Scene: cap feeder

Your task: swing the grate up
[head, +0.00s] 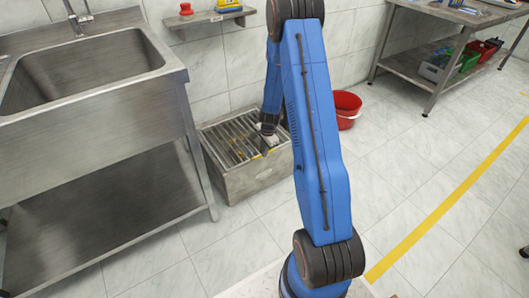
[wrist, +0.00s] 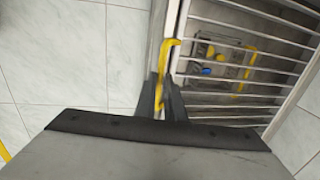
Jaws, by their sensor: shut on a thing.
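The grate (head: 230,139) lies flat over the top of a low metal box (head: 255,176) on the floor, beside the sink. In the wrist view the grate's bars (wrist: 265,22) fill the right side. A yellow handle (wrist: 169,44) stands at the grate's near edge. My gripper (wrist: 162,88) is shut on the handle; its dark fingers sit around the lower part. Under the bars lies a framed part with a blue cap (wrist: 206,71) and a yellow piece.
A steel sink (head: 85,70) with a lower shelf stands left of the box. A red bucket (head: 347,106) is on the floor to the right. A small wall shelf (head: 208,18) hangs above. The tiled floor in front is clear.

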